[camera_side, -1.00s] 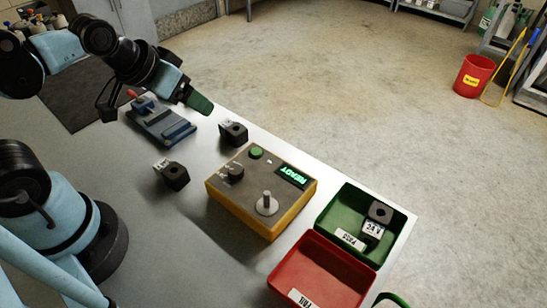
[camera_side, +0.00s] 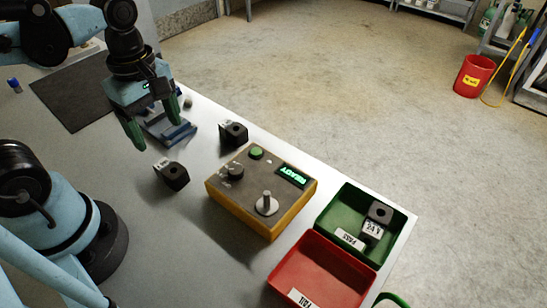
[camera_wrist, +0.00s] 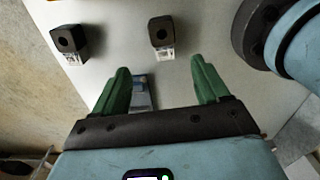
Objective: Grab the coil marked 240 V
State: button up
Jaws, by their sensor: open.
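Two black coils with white labels stand on the grey table: the far coil (camera_side: 233,134) behind the tester, and the near coil (camera_side: 172,175) left of the tester. Their label text is too small to read. A third coil (camera_side: 379,213), marked 24 V, is in the green PASS bin. My gripper (camera_side: 157,118) is open and empty, its green fingers pointing down above the blue fixture, behind and left of the near coil. In the wrist view, the near coil (camera_wrist: 161,32) is ahead of the gap between the fingers (camera_wrist: 160,85); the far coil (camera_wrist: 69,40) is at upper left.
A yellow tester (camera_side: 262,190) with a post, green button and READY display stands mid-table. The green PASS bin (camera_side: 330,205) and red FAIL bin (camera_side: 320,268) are right of it. The blue fixture (camera_side: 178,133) is under my gripper. A dark mat (camera_side: 75,92) lies at left.

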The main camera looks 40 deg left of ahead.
send_over(169, 167)
jog(key=shift+w+f, duration=0.15)
jog(key=shift+f, duration=1.4)
jog(key=shift+w+f, duration=0.15)
jog(key=shift+f, duration=1.4)
jog(key=shift+s+f, duration=0.15)
jog(key=shift+f, duration=1.25)
jog(key=shift+s+f, duration=0.15)
jog(key=shift+f, duration=1.2)
jog(key=shift+c, duration=0.4)
jog(key=c, duration=1.1)
jog(key=shift+r, duration=0.2)
